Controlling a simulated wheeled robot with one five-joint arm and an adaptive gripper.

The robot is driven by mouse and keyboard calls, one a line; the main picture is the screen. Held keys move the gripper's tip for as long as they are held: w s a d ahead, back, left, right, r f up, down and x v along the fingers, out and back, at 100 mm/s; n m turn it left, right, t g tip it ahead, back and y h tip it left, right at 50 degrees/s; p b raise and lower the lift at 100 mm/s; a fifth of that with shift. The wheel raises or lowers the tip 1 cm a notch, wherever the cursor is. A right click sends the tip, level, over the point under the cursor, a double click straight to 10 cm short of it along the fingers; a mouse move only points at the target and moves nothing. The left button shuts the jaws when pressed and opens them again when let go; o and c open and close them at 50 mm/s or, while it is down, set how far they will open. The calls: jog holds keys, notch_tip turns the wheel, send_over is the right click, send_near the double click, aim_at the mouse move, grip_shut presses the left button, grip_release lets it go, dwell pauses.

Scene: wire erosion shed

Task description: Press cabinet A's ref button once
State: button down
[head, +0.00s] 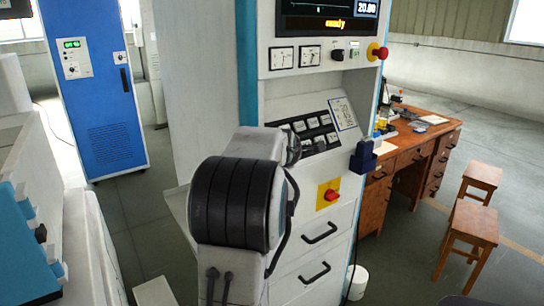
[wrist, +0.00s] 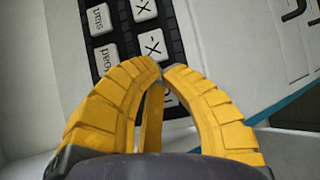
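The machine cabinet (head: 285,95) stands in front of me, with a screen on top and a sloped key panel (head: 312,133) below. I see no letter A on it. I cannot make out a ref label, and part of the panel is hidden by my fingers. My gripper (wrist: 161,70) has its yellow fingertips together, with nothing held. They overlap the keys in the picture; I cannot tell whether they touch. In the head view my arm hides the gripper.
A red mushroom button (head: 377,52) sticks out upper right. A red knob on a yellow plate (head: 328,195) and drawers with black handles (head: 319,233) lie below. A blue cabinet (head: 92,90) stands left, a wooden desk (head: 410,150) and stools (head: 470,237) right.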

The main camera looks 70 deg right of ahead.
jog(key=c, duration=2)
grip_release()
jog(key=shift+d, duration=0.1)
jog(key=shift+w+d+f+b, duration=0.4)
jog(key=shift+w+f+b, duration=0.15)
jog(key=shift+b, duration=0.5)
grip_shut()
jog(key=shift+s+a+r, duration=0.1)
jog(key=shift+s, duration=0.1)
jog(key=shift+s+a+r+b, duration=0.3)
jog(key=shift+r+b, duration=0.05)
dwell(0.8)
